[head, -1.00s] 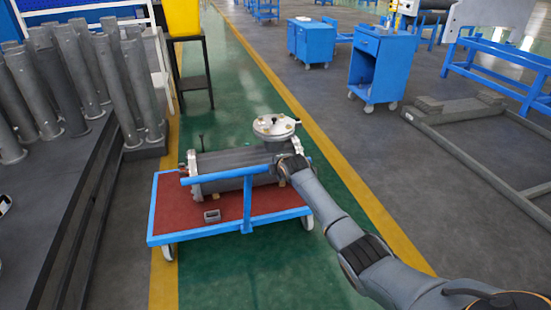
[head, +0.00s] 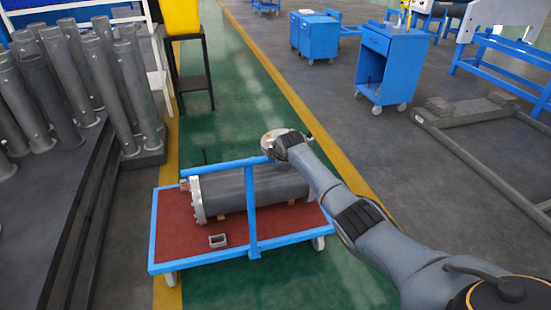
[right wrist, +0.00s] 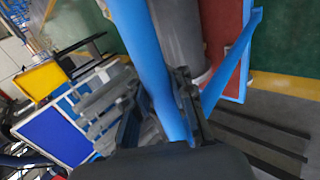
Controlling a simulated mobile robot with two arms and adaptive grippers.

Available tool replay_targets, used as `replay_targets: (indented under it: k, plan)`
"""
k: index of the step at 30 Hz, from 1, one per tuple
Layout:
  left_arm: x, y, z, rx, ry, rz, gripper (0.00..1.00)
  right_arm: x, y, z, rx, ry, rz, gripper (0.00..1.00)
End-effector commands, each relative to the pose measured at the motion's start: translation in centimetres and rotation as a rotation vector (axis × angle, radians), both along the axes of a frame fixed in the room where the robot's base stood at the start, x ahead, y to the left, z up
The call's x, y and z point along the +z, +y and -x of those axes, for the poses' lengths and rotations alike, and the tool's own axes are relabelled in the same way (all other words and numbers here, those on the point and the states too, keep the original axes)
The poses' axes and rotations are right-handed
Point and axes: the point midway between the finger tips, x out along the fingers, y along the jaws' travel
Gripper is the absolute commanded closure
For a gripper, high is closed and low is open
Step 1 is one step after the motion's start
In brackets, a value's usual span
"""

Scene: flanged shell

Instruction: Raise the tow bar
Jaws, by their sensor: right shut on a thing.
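The blue tow bar stands at the near side of the cart, with a long upright (head: 251,215) and a crossbar (head: 222,167) at its top. The upright stands roughly vertical in the head view, in front of a grey flanged cylinder. My right gripper (head: 270,150) is at the crossbar's right end; its fingertips are mostly hidden by my wrist. In the right wrist view, the fingers (right wrist: 160,88) are on either side of the blue crossbar (right wrist: 140,45), shut on it. My left gripper is out of view.
The cart has a red deck (head: 180,240) and a blue rim. It carries the flanged shell (head: 230,192) and a small grey block (head: 217,241). Grey pipes (head: 95,75) stand on a dark platform at left.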

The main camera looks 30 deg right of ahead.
Motion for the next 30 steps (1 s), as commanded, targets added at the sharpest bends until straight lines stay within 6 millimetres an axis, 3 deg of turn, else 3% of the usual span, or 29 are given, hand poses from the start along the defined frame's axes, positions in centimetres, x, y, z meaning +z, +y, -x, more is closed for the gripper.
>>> replay_targets:
  k: [1, 14, 15, 19, 30]
  plan:
    - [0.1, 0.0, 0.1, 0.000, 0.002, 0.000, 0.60, 1.3, -0.2, -0.6, 0.000, -0.026, 0.005, 1.00]
    - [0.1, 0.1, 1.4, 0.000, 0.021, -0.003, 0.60, 1.3, -0.3, -0.6, -0.001, -0.026, 0.006, 1.00]
    - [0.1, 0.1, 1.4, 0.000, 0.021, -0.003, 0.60, 1.4, -0.3, -0.5, -0.001, -0.026, 0.006, 0.81]
    - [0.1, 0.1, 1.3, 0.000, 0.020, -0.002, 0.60, 1.3, -0.3, -0.5, -0.001, -0.025, 0.006, 0.55]
    - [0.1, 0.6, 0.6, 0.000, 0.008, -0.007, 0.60, 0.8, -0.2, -0.2, -0.001, -0.012, 0.004, 0.53]
